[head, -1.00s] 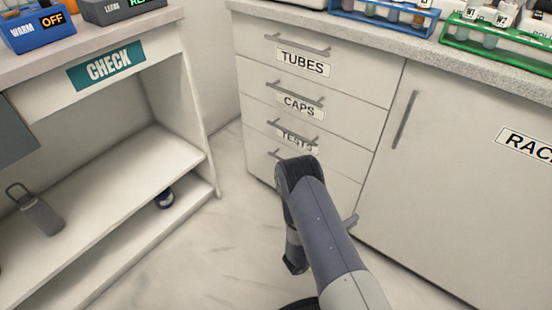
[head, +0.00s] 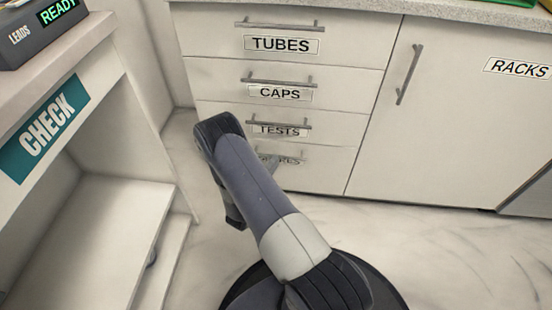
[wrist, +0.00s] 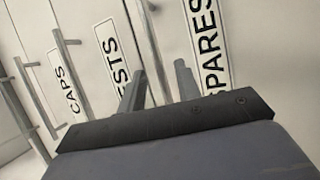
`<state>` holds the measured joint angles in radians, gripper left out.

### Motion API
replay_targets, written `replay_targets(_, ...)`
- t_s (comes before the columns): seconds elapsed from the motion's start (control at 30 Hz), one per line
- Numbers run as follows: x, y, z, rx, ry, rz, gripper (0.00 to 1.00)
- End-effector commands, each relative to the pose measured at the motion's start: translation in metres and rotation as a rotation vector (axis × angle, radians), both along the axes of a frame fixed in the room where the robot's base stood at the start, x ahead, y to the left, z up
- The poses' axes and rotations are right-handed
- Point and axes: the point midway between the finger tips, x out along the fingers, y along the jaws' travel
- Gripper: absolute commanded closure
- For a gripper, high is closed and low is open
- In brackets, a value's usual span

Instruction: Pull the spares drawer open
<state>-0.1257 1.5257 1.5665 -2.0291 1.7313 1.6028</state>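The spares drawer (head: 318,180) is the bottom drawer of the white drawer stack and looks shut. My arm partly covers its label in the head view. The wrist view shows the SPARES label (wrist: 207,45) up close, with the drawer's grey bar handle (wrist: 150,45) beside it. My gripper (wrist: 160,68) is open, its two grey fingers apart. In the wrist view the handle runs between the fingers; I cannot tell whether either finger touches it. In the head view my forearm hides most of the gripper.
The TESTS (head: 280,129), CAPS (head: 280,92) and TUBES (head: 282,44) drawers are above, all shut with bar handles. A RACKS cupboard door (head: 450,120) is on the right. The CHECK bench (head: 120,215) stands close on the left. Marble floor (head: 420,245) is clear at right.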

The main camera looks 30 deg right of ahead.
Motion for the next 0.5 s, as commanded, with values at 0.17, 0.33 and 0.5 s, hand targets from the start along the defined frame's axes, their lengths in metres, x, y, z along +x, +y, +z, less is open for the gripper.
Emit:
replay_targets(0.17,0.013,-0.020,0.003,0.000,-0.002,-0.002,0.68)
replay_targets(0.33,0.018,-0.027,0.006,-0.001,-0.001,0.000,0.68)
replay_targets(0.5,0.018,-0.028,0.006,-0.001,0.001,0.001,0.68)
